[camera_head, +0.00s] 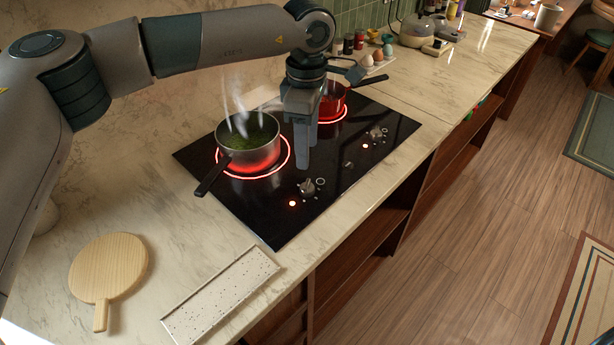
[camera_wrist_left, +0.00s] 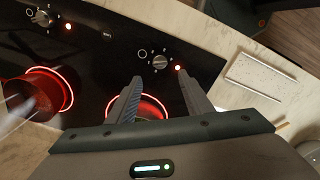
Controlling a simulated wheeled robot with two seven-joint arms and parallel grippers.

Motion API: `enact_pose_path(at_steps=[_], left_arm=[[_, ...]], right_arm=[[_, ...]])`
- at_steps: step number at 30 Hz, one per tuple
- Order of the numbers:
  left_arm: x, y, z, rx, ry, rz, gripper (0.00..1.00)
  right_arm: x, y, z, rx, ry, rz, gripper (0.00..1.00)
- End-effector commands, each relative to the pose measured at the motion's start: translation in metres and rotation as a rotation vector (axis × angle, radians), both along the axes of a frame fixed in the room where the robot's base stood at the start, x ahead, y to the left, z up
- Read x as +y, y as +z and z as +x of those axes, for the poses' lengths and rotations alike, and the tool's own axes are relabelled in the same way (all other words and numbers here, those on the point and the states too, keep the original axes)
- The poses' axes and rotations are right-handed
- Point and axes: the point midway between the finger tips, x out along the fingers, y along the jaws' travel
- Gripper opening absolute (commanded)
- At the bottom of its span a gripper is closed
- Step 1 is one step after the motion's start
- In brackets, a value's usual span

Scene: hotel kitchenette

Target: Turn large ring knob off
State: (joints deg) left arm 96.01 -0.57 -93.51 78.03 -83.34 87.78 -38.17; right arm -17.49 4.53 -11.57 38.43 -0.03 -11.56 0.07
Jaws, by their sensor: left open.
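The near knob (camera_head: 307,187) sits on the black cooktop (camera_head: 270,226), with a ring mark and a lit red light beside it. It also shows in the left wrist view (camera_wrist_left: 159,62), just beyond and between my fingertips. The near burner ring (camera_head: 288,157) glows red and looks like the larger one. The far knob (camera_head: 376,133) has a lit red light too and shows in the left wrist view (camera_wrist_left: 43,18). My left gripper (camera_head: 306,160) is open and empty, pointing down over the cooktop between the near pot and the near knob. My right gripper is out of view.
A steaming grey pot (camera_head: 248,143) stands on the near ring, its handle toward the front left. A red pot (camera_head: 331,103) stands on the far glowing ring, partly behind my gripper. A speckled tray (camera_head: 222,295) and a wooden board (camera_head: 108,266) lie on the counter.

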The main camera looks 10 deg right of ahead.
Motion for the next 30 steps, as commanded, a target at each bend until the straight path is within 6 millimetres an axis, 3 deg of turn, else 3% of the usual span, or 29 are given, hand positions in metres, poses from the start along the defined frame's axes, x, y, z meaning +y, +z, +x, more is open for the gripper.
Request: enact_pose_path(at_steps=[5, 18, 30], left_arm=[[0.000, -0.024, -0.001, 0.002, 0.000, 0.001, 0.46], [0.000, -0.095, 0.000, 0.001, 0.002, 0.000, 0.46], [0.000, -0.110, 0.000, -0.002, 0.000, 0.000, 0.46]], right_arm=[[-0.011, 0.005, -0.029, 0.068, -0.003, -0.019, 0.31], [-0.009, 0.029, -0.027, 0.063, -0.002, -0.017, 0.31], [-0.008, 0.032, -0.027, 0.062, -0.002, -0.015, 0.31]])
